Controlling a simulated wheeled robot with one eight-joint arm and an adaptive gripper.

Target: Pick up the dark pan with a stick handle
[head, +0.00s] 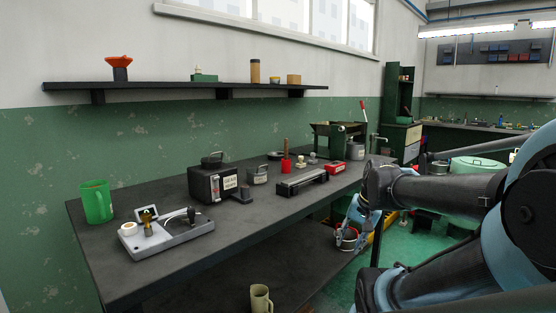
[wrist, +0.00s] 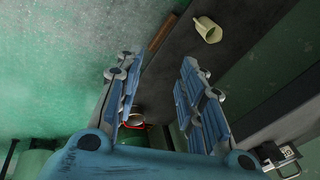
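My gripper (head: 352,222) hangs beside the right end of the workbench, near the lower shelf. In the wrist view my gripper (wrist: 158,68) has its two blue fingers wide apart, with nothing held between them. No pan shows clearly in the wrist view.
A pale mug (head: 261,299) stands on the lower shelf and also shows in the wrist view (wrist: 208,30). A wall shelf (head: 150,87) runs above.

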